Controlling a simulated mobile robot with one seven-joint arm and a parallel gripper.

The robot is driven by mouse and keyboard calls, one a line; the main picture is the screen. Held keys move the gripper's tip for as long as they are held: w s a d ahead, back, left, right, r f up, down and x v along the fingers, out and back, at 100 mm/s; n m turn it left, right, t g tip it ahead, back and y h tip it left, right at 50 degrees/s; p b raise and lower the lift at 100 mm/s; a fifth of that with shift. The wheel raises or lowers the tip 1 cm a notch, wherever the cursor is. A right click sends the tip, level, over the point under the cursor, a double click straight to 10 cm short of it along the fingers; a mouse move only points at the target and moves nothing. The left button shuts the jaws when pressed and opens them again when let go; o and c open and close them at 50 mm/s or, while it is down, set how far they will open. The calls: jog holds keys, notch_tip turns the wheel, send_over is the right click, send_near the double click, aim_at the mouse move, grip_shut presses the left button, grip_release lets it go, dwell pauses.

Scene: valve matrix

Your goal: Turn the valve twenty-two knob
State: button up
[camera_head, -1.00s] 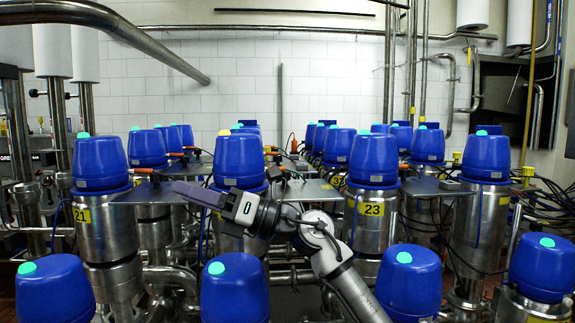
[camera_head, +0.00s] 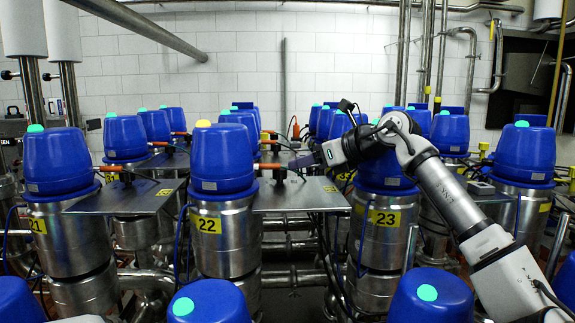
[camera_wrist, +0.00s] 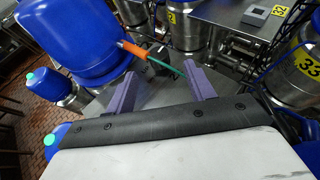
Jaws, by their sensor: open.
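Valve twenty-two (camera_head: 222,158) is a blue domed head with a yellow top cap, on a steel body with a yellow 22 label (camera_head: 207,224). An orange piece with a dark knob-like part (camera_head: 279,172) stands at its right, above a grey plate. My gripper (camera_head: 308,160) comes in from the right, beside that part. In the wrist view its purple fingers (camera_wrist: 160,78) are apart with nothing between them. The orange and green rod (camera_wrist: 150,55) and the dark part (camera_wrist: 160,62) lie just beyond the fingertips. Contact cannot be told.
Valve 21 (camera_head: 62,163) stands at the left and valve 23 (camera_head: 380,170) at the right, partly behind my arm. More blue heads are in front (camera_head: 212,300) and behind. Grey plates (camera_head: 300,197) bridge the valves. Thin cables run nearby.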

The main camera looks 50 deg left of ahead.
aim_at(281, 169)
jog(key=shift+s+a, duration=0.2)
jog(key=shift+a, duration=0.25)
jog(key=shift+p+x, duration=1.35)
jog(key=shift+x, duration=1.85)
jog(key=shift+d+f, duration=0.1)
jog(key=c, duration=1)
